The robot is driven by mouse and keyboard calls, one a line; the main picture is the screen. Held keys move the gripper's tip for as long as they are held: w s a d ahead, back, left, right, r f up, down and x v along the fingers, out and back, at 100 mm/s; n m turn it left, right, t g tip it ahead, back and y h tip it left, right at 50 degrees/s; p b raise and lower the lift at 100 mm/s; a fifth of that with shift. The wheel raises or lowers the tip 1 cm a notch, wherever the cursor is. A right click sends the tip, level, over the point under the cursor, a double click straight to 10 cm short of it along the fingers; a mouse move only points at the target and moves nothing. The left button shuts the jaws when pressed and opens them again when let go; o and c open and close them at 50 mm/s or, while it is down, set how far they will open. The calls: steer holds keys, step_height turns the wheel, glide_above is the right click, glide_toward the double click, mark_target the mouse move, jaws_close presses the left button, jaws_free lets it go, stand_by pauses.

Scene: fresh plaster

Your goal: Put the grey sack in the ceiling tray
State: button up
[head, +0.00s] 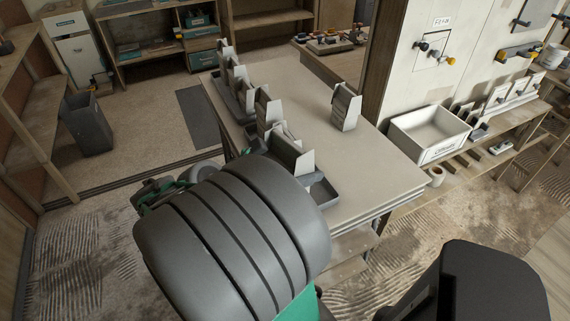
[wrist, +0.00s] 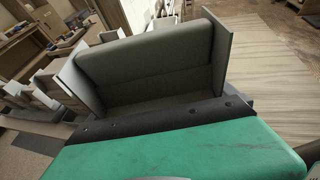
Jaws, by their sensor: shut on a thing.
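My gripper (wrist: 150,85) is shut on a grey sack (wrist: 150,58), which lies between its two pale finger plates in the wrist view. In the head view, the held sack (head: 284,152) shows just beyond my arm, above the near left part of the table; my arm hides most of the gripper. A white open tray (head: 398,137) stands right of the table against the white wall panel and looks empty. Its front label is too small to read for certain, so I cannot confirm it is the ceiling tray.
Several grey sacks (head: 236,76) stand in a row in dark trays along the left edge of the table (head: 372,165). Another sack (head: 345,107) stands alone near the right edge. A dark tray (head: 322,193) lies at the near side. The table's middle is clear. A cup (head: 437,177) stands below the white tray.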

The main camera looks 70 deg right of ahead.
steer(key=s+a+m+g+y, duration=0.1)
steer(key=s+m+g+y, duration=0.15)
steer(key=s, duration=0.45)
steer(key=shift+h, duration=0.45)
steer(key=w+d+f+b, duration=0.1)
steer(key=d+f, duration=0.3)
steer(key=w+d+f+b, duration=0.1)
steer(key=w+d+f, duration=0.1)
steer(key=d+f, duration=0.2)
steer(key=w+d+f+b, duration=0.1)
steer(key=w+d+f, duration=0.1)
steer(key=d+f, duration=0.2)
steer(key=shift+w+d+f, duration=0.1)
steer(key=shift+w+d, duration=0.05)
steer(key=shift+d, duration=0.35)
steer(key=o, duration=1.7)
steer(key=shift+f, duration=0.15)
steer(key=shift+a, duration=0.1)
